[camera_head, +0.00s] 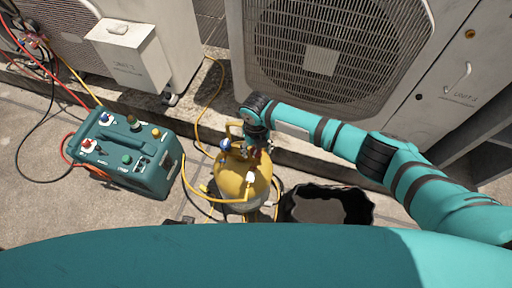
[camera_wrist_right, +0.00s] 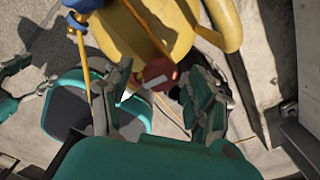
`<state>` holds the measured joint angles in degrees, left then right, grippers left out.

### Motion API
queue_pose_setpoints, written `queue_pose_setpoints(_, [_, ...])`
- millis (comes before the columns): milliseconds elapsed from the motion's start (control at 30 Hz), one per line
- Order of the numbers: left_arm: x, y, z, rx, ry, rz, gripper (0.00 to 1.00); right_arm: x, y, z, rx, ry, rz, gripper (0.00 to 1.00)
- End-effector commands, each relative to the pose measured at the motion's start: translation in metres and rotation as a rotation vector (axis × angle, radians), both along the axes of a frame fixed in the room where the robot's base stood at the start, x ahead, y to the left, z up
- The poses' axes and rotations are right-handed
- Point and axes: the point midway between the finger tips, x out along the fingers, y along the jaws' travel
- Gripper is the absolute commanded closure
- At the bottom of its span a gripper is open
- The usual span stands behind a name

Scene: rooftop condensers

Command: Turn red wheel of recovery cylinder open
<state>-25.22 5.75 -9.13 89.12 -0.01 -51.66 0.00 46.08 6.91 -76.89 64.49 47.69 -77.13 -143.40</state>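The yellow recovery cylinder (camera_head: 232,182) stands on the paving in the middle of the head view, with a blue wheel (camera_head: 225,144) on its top left. My right gripper (camera_head: 260,148) is at the top right of the cylinder and largely covers the red wheel there. In the right wrist view the red wheel (camera_wrist_right: 160,74) is in front of the yellow cylinder collar (camera_wrist_right: 165,25). The fingers of my right gripper (camera_wrist_right: 160,88) stand apart on either side of the red wheel, with gaps showing.
A teal recovery machine (camera_head: 125,155) with hoses stands left of the cylinder. A black open container (camera_head: 355,195) is close on its right. Condenser units (camera_head: 330,60) stand behind, on a concrete ledge. Yellow hoses (camera_head: 205,195) run around the cylinder.

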Motion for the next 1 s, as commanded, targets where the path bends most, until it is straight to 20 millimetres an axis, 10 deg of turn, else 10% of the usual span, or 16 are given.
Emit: queue_pose_setpoints(1000, [-0.001,0.000,-0.001,0.001,0.003,0.000,0.47,0.000,0.000,0.120,0.000,0.000,-0.001,0.42])
